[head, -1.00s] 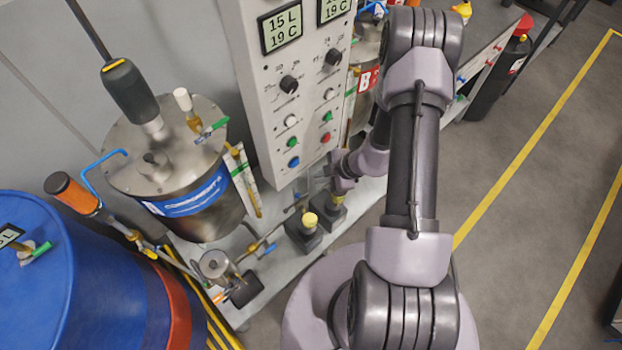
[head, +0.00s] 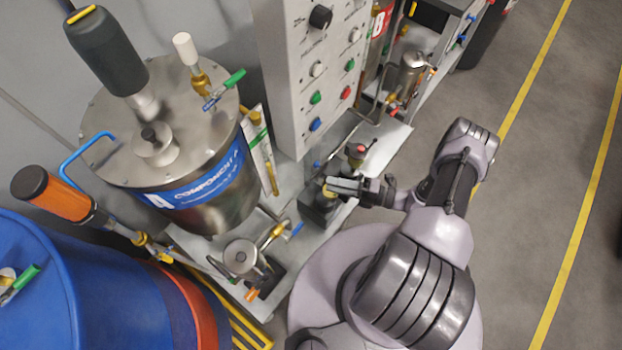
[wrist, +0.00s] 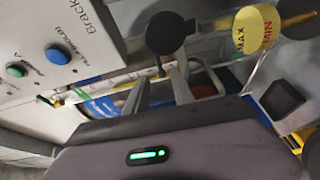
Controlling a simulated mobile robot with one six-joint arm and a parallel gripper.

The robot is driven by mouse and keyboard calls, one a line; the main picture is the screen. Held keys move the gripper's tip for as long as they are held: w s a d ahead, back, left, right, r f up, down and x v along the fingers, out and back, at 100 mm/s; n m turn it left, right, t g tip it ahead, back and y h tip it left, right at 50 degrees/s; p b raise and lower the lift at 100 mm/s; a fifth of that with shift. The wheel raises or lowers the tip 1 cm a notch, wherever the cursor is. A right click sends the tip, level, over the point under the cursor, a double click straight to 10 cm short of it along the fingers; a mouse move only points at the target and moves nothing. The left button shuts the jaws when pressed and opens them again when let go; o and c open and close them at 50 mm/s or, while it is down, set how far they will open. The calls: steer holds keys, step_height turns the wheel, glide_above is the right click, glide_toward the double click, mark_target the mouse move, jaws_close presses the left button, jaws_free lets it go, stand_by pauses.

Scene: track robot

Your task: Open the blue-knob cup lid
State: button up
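A small metal cup (head: 240,257) with its round lid on stands low between the large tank and the blue drum in the head view. A small knob sits on the lid, but its colour is not clear. A second metal cup (head: 411,72) stands farther back. My gripper (head: 338,186) is to the right of the nearer cup, low beside the dark pump block (head: 320,208), and is not touching either cup. In the wrist view its two fingers (wrist: 160,82) are apart with nothing held between them. No blue lid knob is clearly visible.
The steel tank (head: 200,195) and blue drum (head: 60,290) stand at left. The control panel (head: 305,75) rises behind. A yellow MAX/MIN dial (wrist: 255,30) and black round knob (wrist: 165,33) are close to the gripper. Open floor (head: 520,220) lies at right.

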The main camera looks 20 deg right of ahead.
mark_target(311, 179)
steer(key=x, duration=0.8)
steer(key=shift+d+b, duration=0.1)
steer(key=shift+b, duration=0.3)
steer(key=shift+c, duration=0.2)
jaws_close()
stand_by(0.6)
